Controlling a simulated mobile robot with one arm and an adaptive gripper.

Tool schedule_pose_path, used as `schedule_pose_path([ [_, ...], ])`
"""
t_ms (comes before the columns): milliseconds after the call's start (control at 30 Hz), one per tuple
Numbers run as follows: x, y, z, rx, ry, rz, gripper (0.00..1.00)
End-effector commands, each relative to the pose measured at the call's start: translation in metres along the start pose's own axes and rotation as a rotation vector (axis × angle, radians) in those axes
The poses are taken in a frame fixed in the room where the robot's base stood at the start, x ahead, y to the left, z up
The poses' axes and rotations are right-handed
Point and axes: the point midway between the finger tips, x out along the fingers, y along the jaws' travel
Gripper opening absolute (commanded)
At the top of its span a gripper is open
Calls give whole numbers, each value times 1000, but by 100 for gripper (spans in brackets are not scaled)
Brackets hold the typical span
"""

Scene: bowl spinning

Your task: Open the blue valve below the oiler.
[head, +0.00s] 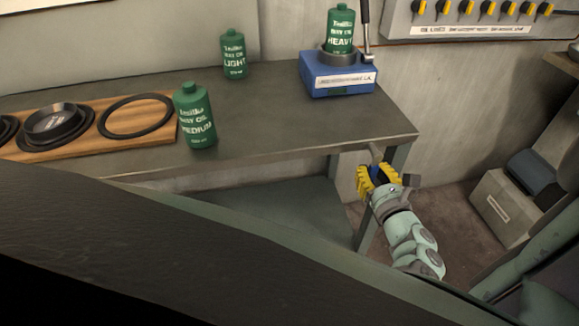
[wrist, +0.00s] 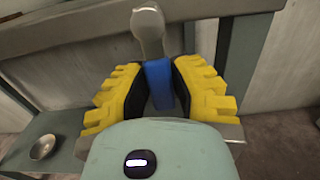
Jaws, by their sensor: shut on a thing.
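The blue valve handle (wrist: 160,84) stands between the two yellow-and-black fingers of my gripper (wrist: 161,90) in the wrist view. The fingers are shut on it from both sides. A grey metal rounded piece (wrist: 148,25) rises just beyond the handle. In the head view my gripper (head: 376,178) is below the front right corner of the table, near its leg, and a small bit of blue shows between the fingers. The blue oiler (head: 340,80) sits on the table above, holding a green HEAVY oil bottle (head: 340,32). The lower part of the valve is hidden by my gripper.
The grey table (head: 280,120) holds a LIGHT bottle (head: 234,54), a MEDIUM bottle (head: 194,115) and a wooden board (head: 150,135) with dark rings. A table leg (wrist: 241,55) stands close right of my gripper. A small bowl (wrist: 43,147) lies lower left. A box (head: 503,208) stands at right.

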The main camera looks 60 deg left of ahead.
Motion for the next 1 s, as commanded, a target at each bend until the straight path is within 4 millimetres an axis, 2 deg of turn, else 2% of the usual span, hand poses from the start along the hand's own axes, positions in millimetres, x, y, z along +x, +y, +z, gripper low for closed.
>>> schedule_pose_path([
  [467,0,2,2,52,3,-3,0],
  [667,0,8,5,174,4,-3,0],
  [1000,0,22,12,487,2,-2,0],
])
